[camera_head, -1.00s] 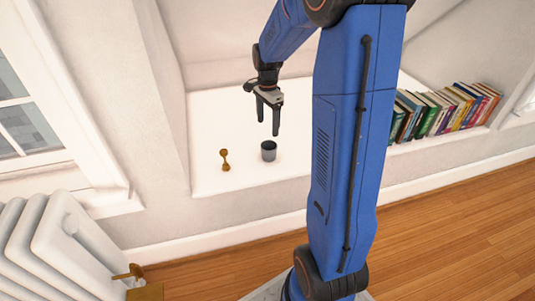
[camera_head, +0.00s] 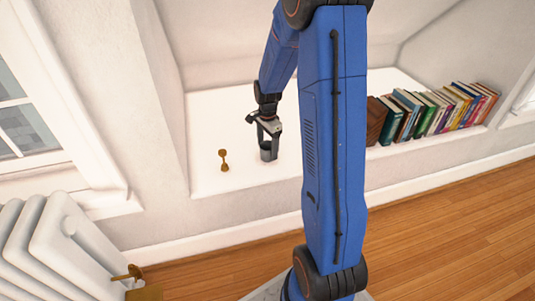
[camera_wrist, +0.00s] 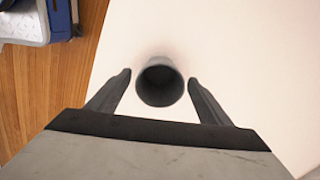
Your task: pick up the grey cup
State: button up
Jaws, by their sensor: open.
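The grey cup (camera_head: 266,154) stands upright on the white ledge (camera_head: 215,110). In the wrist view the cup (camera_wrist: 160,98) shows from above, its dark round opening towards the camera. My gripper (camera_head: 269,150) is low over the ledge at the cup. In the wrist view my gripper (camera_wrist: 158,78) is open, with one finger on each side of the cup. A gap shows between each finger and the cup wall. In the head view the fingers partly hide the cup.
A small brass object (camera_head: 224,160) stands on the ledge left of the cup. A row of books (camera_head: 440,112) stands to the right, beyond my arm. A white radiator (camera_head: 60,245) is at lower left. The ledge behind the cup is clear.

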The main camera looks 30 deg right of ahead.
jog(key=shift+f, duration=0.3)
jog(key=shift+c, duration=0.6)
jog(key=c, duration=1)
